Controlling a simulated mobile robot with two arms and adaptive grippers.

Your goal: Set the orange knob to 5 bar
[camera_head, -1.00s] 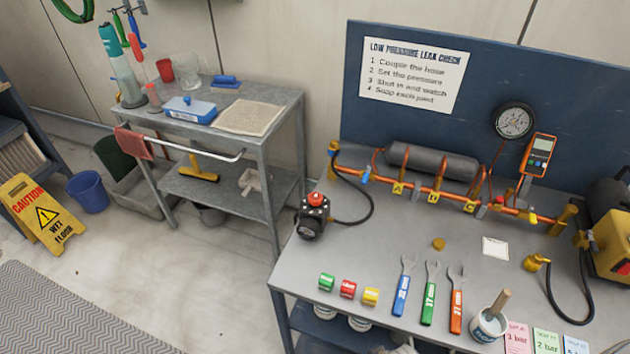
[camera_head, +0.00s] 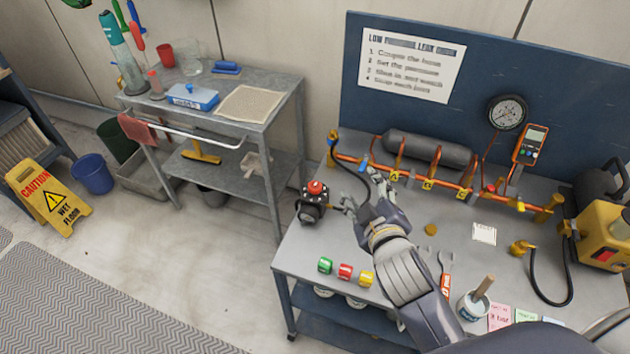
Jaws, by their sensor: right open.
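The orange knob (camera_head: 315,187) sits on top of a dark pressure regulator (camera_head: 311,207) at the left edge of the workbench. My right gripper (camera_head: 360,190) is open and empty, just right of the regulator and apart from the knob. My right arm reaches in from the lower right across the bench. The round pressure gauge (camera_head: 506,112) stands on the blue back panel; its reading is too small to tell. My left gripper is not in view.
The orange pipe rig (camera_head: 430,183) with a grey cylinder (camera_head: 428,150) runs along the back of the bench. Coloured tins (camera_head: 345,271) stand at the front left edge. A cup (camera_head: 473,304) and cards (camera_head: 499,316) are at the front right. My arm hides some wrenches.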

